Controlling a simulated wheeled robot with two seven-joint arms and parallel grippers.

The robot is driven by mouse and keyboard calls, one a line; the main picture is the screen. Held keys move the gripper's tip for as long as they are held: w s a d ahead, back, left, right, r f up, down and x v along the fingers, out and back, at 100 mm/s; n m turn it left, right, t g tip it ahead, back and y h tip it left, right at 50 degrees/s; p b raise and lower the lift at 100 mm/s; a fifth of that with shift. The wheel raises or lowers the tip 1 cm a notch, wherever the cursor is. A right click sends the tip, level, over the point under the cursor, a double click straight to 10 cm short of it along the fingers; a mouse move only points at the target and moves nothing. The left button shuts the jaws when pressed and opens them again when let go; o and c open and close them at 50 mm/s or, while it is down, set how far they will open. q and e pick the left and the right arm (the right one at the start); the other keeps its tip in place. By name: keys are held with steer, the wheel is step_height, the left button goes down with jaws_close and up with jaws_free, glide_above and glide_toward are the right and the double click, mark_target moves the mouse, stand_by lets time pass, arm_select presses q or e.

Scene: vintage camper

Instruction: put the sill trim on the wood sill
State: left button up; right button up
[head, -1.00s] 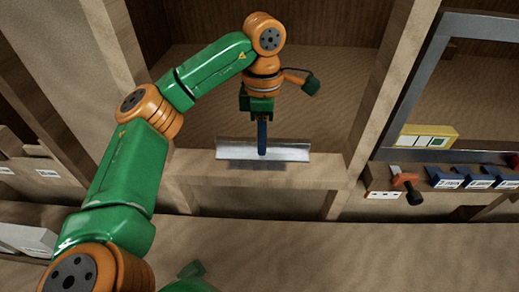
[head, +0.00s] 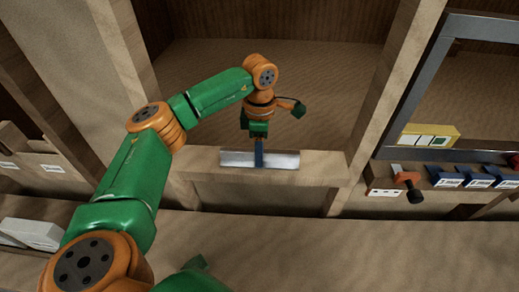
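The sill trim (head: 236,159) is a long silvery-grey angled strip. It lies lengthwise along the wood sill (head: 322,166), the pale beam at the bottom of the framed opening, left of the sill's middle. The trim looks level and at or very near the sill's top; I cannot tell whether it touches. My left gripper (head: 259,158) points down at the trim's middle, its blue fingers shut on it and hiding a small part of it. My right gripper is not in view.
Upright wood posts (head: 386,90) flank the opening. To the right, a grey metal frame (head: 418,88), a yellow box (head: 428,135), an orange-handled tool (head: 406,178) and blue bins (head: 447,177) stand by a ledge. A white box (head: 33,234) is at lower left.

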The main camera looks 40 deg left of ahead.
arm_select(q)
steer(key=shift+r, duration=0.25)
step_height(320, 180, up, 6)
steer(key=shift+f+b, duration=0.15)
steer(key=shift+b, duration=0.25)
step_height(320, 180, up, 6)
steer(key=p, duration=0.2)
